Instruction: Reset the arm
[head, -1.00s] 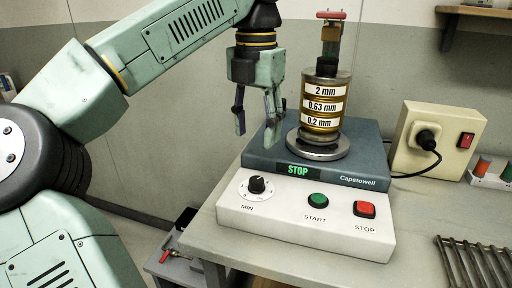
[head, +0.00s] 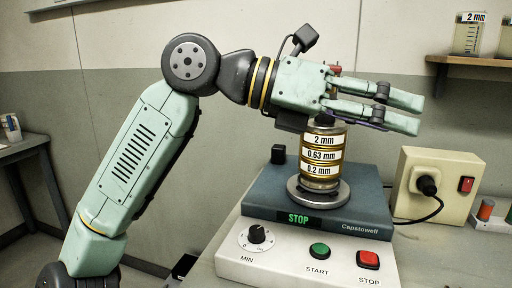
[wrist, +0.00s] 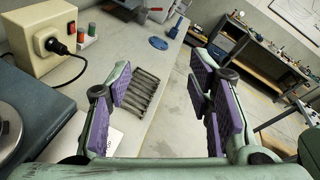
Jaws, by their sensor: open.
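My gripper (head: 408,109) is open and empty, held level in the air with its fingers pointing right. In the head view it is in front of and above the sieve stack (head: 322,157), hiding most of the stack's top. The wrist view shows the two purple-padded fingers of my gripper (wrist: 166,105) wide apart with nothing between them. My arm is raised and bent at the elbow to the left of the shaker.
The sieve stack stands on the Capstowell shaker (head: 366,222), whose display reads STOP. A beige socket box (head: 440,180) with a black plug stands to its right. A shelf (head: 478,64) holds beakers at upper right. A metal rack (wrist: 136,95) lies on the table.

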